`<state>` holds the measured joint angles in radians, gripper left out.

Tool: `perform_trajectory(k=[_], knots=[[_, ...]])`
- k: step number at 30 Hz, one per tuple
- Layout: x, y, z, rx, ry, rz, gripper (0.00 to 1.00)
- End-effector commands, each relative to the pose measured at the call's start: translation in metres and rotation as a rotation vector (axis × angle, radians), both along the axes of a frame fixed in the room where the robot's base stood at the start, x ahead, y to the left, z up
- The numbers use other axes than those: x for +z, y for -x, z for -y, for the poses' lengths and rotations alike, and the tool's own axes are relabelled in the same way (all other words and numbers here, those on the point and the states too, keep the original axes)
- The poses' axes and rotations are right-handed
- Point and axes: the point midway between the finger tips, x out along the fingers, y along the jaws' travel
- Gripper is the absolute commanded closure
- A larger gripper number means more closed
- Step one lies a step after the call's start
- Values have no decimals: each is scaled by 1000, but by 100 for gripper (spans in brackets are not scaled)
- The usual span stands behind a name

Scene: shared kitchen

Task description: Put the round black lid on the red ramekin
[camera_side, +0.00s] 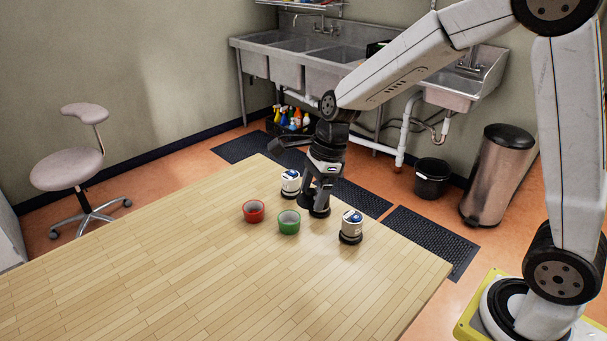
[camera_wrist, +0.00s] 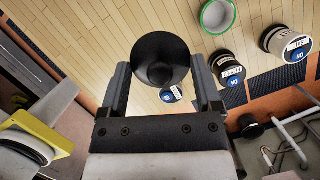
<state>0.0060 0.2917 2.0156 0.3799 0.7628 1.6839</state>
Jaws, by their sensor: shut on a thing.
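My gripper (camera_side: 319,200) points down over the table, to the right of the two ramekins in the side view. In the wrist view its two fingers (camera_wrist: 160,75) are shut on the round black lid (camera_wrist: 160,50), which lies between them. In the side view the lid (camera_side: 319,211) shows as a dark disc at the fingertips; whether it touches the table cannot be told. The red ramekin (camera_side: 253,211) stands upright and uncovered on the table, left of the green one. It is not visible in the wrist view.
A green ramekin (camera_side: 289,222) stands between the red ramekin and my gripper. The wooden table (camera_side: 190,265) is clear toward the front and left.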

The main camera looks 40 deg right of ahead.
Motion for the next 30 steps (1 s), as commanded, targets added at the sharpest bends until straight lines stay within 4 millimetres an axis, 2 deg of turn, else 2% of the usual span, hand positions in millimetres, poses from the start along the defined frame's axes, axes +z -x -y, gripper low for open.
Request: perform_trajectory(k=[3,15,24,30], knots=[[-2,-25,-2,0,0,0,72],[-14,-99,-8,1,4,1,72],[-29,-147,-14,-2,10,3,72],[-39,-170,-17,-4,12,4,72]])
